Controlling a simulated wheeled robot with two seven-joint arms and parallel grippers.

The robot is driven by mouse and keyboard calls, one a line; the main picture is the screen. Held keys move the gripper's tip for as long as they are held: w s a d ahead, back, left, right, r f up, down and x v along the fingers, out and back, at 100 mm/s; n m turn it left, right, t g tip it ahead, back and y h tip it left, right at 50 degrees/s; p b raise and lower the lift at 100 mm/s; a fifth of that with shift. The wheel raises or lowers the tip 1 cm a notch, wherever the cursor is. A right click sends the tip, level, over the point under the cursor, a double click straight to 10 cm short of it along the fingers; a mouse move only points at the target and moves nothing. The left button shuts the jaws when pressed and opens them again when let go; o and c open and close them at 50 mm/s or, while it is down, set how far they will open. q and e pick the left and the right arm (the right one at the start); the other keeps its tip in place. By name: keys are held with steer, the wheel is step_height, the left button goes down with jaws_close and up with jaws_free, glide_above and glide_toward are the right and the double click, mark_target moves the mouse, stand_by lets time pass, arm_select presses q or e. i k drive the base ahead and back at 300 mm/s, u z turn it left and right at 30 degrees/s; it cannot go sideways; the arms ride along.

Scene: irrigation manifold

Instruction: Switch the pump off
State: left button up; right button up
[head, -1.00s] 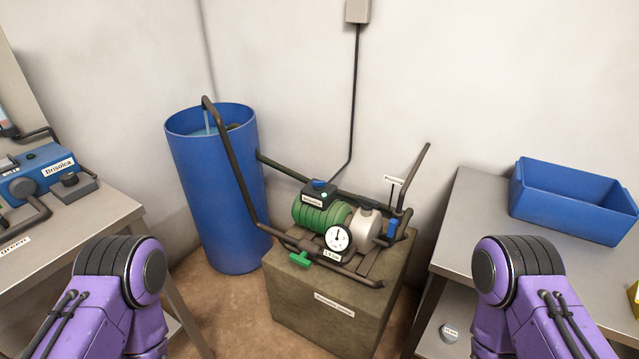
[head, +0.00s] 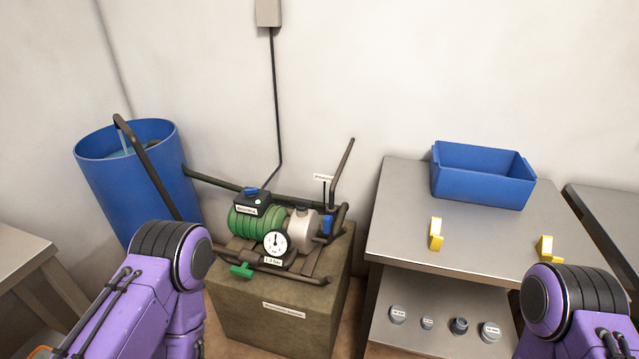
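The pump (head: 257,222) with its ribbed green motor sits on a stone-like block (head: 275,306) in the middle of the head view. On top of the motor is a dark switch box with a blue knob (head: 251,190) and a small light beside it. A round white gauge (head: 275,243) and a green valve handle (head: 241,270) are at the front. A blue valve handle (head: 327,226) is at the right. Purple links of both my arms show at the bottom left and bottom right. Neither gripper is in the picture.
A blue water barrel (head: 135,185) stands left of the pump. A steel table (head: 400,235) at right carries a blue bin (head: 482,175) and two yellow pieces (head: 436,233). Several grey caps (head: 459,326) lie on its lower shelf. Another table (head: 24,250) is at left.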

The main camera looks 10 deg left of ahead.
mark_target(250, 193)
steer(key=z, duration=2.7)
steer(key=k, duration=1.2)
steer(key=u, duration=2)
steer(key=i, duration=0.35)
